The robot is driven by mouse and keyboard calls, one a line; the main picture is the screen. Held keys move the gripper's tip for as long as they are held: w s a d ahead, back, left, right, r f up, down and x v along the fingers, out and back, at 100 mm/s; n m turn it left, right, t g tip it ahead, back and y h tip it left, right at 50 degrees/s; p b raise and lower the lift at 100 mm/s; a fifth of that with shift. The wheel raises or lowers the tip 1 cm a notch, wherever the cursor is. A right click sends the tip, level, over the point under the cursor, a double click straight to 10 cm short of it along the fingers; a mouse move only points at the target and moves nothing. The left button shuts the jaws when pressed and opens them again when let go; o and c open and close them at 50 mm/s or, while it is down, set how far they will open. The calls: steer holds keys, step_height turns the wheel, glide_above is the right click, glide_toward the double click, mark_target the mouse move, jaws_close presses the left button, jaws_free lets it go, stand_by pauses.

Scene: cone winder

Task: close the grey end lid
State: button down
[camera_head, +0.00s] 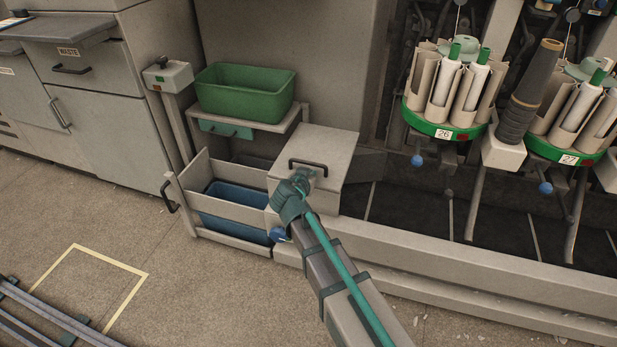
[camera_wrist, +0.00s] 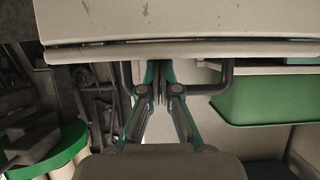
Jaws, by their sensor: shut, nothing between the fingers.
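The grey end lid (camera_head: 322,145) is a pale panel with a black bar handle (camera_head: 308,163), on the box at the left end of the machine. It looks roughly level from above; I cannot tell whether it sits fully down. In the wrist view the lid (camera_wrist: 180,27) fills the top, its front edge running across, with the handle (camera_wrist: 228,78) below that edge. My gripper (camera_head: 303,178) is at the handle side of the lid. Its fingers (camera_wrist: 165,68) are shut and empty, between the two ends of the handle. Whether they touch the lid is hidden.
A green bin (camera_head: 245,92) stands on a shelf left of the lid. A blue bin (camera_head: 236,207) sits in a pulled-out drawer (camera_head: 225,184) below it. Bobbin carousels with green rims (camera_head: 443,130) and a dark yarn cone (camera_head: 527,95) stand at right.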

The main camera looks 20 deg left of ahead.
steer(key=shift+s+d+f, duration=0.1)
steer(key=shift+s+f, duration=0.1)
steer(key=shift+f, duration=0.55)
steer(key=shift+r, duration=0.55)
step_height(320, 180, up, 5)
steer(key=shift+s+f+p, duration=0.1)
steer(key=shift+f+p, duration=0.05)
steer(key=shift+p, duration=0.5)
steer(key=s+r+p, duration=0.2)
steer(key=s, duration=0.7)
